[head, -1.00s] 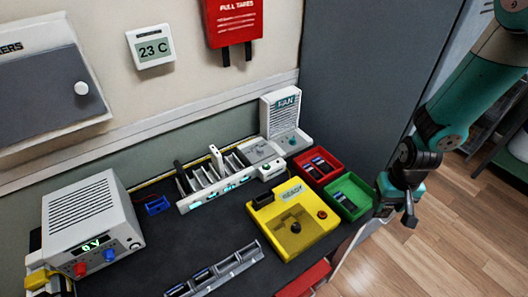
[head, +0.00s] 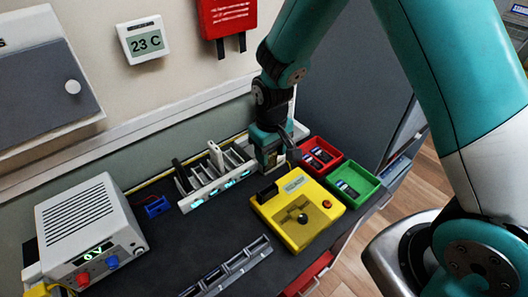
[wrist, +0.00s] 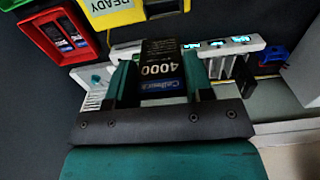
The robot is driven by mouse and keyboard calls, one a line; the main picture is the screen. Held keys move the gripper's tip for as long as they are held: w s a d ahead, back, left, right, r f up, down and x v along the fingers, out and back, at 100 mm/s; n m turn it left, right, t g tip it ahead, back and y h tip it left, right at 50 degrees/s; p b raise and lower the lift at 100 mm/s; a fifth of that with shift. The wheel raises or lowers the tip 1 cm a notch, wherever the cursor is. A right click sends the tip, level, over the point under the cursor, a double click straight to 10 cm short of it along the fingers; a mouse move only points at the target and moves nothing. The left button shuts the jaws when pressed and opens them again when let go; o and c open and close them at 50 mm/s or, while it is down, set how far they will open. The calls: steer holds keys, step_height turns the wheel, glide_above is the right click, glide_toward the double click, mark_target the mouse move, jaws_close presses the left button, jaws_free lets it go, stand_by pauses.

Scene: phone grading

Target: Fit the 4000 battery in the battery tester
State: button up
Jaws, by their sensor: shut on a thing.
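The black battery (wrist: 163,68), marked 4000, is held between the fingers of my gripper (wrist: 160,82) in the wrist view. Its printed label faces the wrist camera. In the head view my gripper (head: 271,160) is low over the bench behind the yellow battery tester (head: 310,228), near its back left corner. I cannot make out the held battery there. The tester has a READY display, a dark block at its back left and a red button at right. Its edge also shows at the top of the wrist view (wrist: 112,17), apart from the battery.
A white rack (head: 208,190) with upright slots stands left of my gripper. A red tray (head: 338,153) and a green tray (head: 374,183), both holding dark phones or batteries, are right. A power supply (head: 85,225) stands far left, a grey strip rack (head: 240,262) in front.

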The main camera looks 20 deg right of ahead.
mark_target(268, 170)
steer(key=shift+a+r, duration=0.1)
steer(key=shift+a, duration=0.2)
step_height(268, 170, down, 8)
steer(key=b, duration=0.6)
stand_by(1.1)
steer(key=shift+f+b, duration=1.5)
steer(key=shift+f, duration=0.45)
steer(key=shift+f, duration=0.2)
steer(key=o, duration=1)
steer(key=shift+r, duration=0.1)
